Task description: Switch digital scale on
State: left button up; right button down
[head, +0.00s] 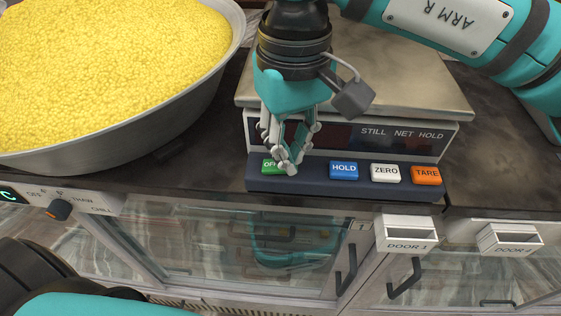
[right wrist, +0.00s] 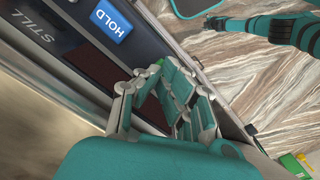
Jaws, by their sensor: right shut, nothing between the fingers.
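The digital scale (head: 352,182) stands on the dark counter with a metal platform on top. Its display (head: 330,136) is dark, with no digits showing. The green button (head: 269,166) at the left end of its front panel is partly covered by my right gripper (head: 289,170). The right gripper is shut and empty, pointing down, with its fingertips at that button's right side; I cannot tell whether they touch it. In the right wrist view the shut fingers (right wrist: 172,88) cover the panel beside the blue HOLD button (right wrist: 111,20). My left gripper is out of view.
Blue HOLD (head: 344,171), white ZERO (head: 385,173) and orange TARE (head: 426,175) buttons line the panel's right part. A large bowl (head: 200,123) of yellow grains stands left of the scale. Glass cabinet doors (head: 215,250) with handles are below the counter edge.

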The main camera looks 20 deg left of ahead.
jog(key=shift+f+b, duration=0.3)
jog(key=shift+f, duration=0.15)
jog(key=shift+r, duration=0.2)
jog(key=shift+r+p, duration=0.8)
jog(key=shift+r, duration=0.15)
jog(key=shift+r+p, duration=1.65)
jog(key=shift+r, duration=0.8)
